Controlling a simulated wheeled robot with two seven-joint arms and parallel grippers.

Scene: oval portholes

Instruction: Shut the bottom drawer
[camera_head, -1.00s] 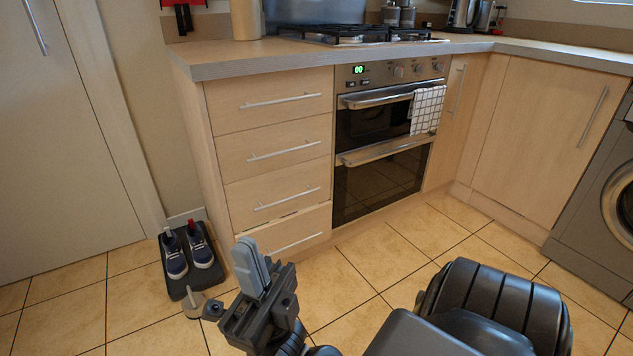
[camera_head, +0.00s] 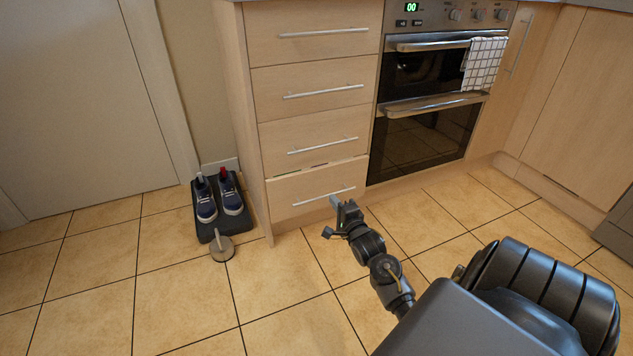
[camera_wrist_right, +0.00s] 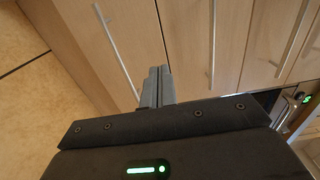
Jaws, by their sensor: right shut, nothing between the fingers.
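The bottom drawer (camera_head: 300,187) is the lowest of the light wood fronts left of the oven. It stands slightly proud, with a narrow dark gap along its top edge. Its bar handle (camera_head: 323,196) is silver. My right gripper (camera_head: 338,208) is shut and empty, in front of the lower right part of the bottom drawer. In the right wrist view, the shut fingers (camera_wrist_right: 156,86) point at the drawer fronts, just right of the bottom drawer's handle (camera_wrist_right: 116,47). I cannot tell whether they touch the front. My left gripper is out of view.
A dark tray (camera_head: 206,236) with blue shoes (camera_head: 232,196) lies on the floor left of the drawers. A round-based doorstop (camera_head: 221,249) stands before it. The oven (camera_head: 425,135) is right of the drawers.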

